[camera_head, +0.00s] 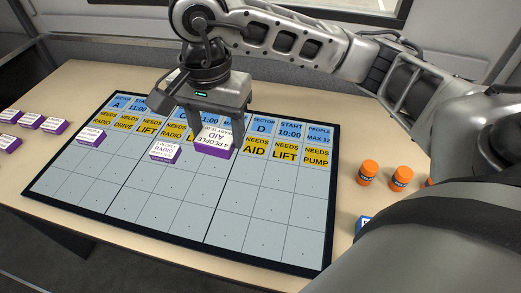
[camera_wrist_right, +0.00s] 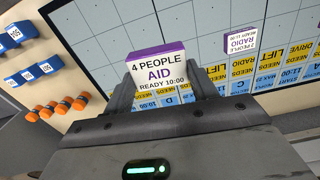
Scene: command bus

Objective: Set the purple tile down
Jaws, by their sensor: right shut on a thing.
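My right gripper (camera_head: 213,143) is shut on a purple tile (camera_head: 214,147) with a white label. In the right wrist view the held tile (camera_wrist_right: 157,64) reads "4 PEOPLE AID READY 10:00" and sits between the two fingers. It is over the board (camera_head: 266,215), near the column between the second and third sectors; I cannot tell whether it touches the board. Another purple tile (camera_head: 165,149), labelled RADIO, lies on the board just left of it. A further purple tile (camera_head: 90,136) lies in the left section. My left gripper is not in view.
Several purple tiles (camera_head: 30,121) lie on the table left of the board. Orange cylinders (camera_head: 368,172) stand right of the board, with blue blocks (camera_wrist_right: 25,74) beside them in the wrist view. The lower board squares are clear. My right arm covers the right side.

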